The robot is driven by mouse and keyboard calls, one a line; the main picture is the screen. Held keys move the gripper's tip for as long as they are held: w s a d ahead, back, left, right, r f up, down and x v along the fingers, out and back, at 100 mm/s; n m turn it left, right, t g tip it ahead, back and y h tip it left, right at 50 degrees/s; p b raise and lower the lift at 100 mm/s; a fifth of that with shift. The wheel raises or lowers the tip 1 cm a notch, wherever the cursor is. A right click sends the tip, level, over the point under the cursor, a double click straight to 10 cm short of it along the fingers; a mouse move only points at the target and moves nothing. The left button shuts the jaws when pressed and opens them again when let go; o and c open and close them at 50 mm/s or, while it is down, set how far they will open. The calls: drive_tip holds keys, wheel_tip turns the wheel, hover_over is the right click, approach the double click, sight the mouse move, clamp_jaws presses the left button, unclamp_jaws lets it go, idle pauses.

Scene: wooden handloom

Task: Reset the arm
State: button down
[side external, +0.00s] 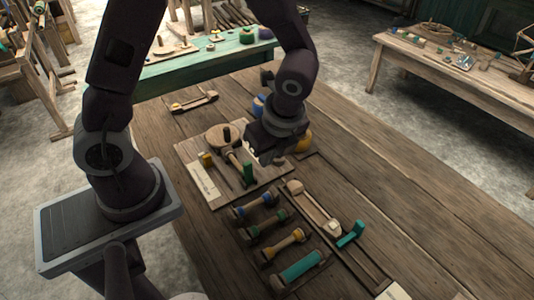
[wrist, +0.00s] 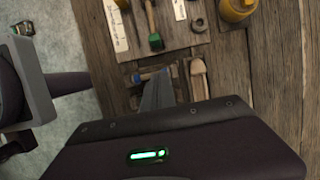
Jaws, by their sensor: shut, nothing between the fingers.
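My gripper (side external: 266,158) hangs over the wooden table, near the right edge of a pale board with pegs (side external: 190,160). Its fingers are shut and hold nothing. In the wrist view the closed fingers (wrist: 158,90) point towards a blue-wound bobbin (wrist: 146,76), which they partly cover. In the side view that blue bobbin (side external: 252,206) lies in a row with a green one (side external: 267,225), a yellow one (side external: 286,243) and a larger teal one (side external: 302,267). A wooden shuttle (side external: 313,207) lies right of the row.
A yellow-orange jar (wrist: 236,8) is partly cut off in the wrist view. A green bench (side external: 190,67) stands behind, another table (side external: 470,80) at the right. The right part of the worktable is clear.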

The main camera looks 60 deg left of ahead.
drive_tip(key=s+r+n+t+h, duration=0.2)
drive_tip(key=s+r+n, duration=0.4)
drive_tip(key=r+n, duration=0.3)
drive_tip(key=s+r+n+t+h, duration=0.1)
drive_tip(key=s+r+n+t, duration=0.2)
drive_tip(key=s+r+n, duration=0.3)
wheel_tip(320, 180, up, 3)
drive_tip(key=n, duration=0.3)
drive_tip(key=shift+s+a+t+h, duration=0.2)
drive_tip(key=shift+s+t+h, duration=0.1)
drive_tip(key=shift+h, duration=0.1)
drive_tip(key=c, duration=2.2)
unclamp_jaws()
drive_tip(key=shift+w+r, duration=0.1)
drive_tip(key=shift+r, duration=0.05)
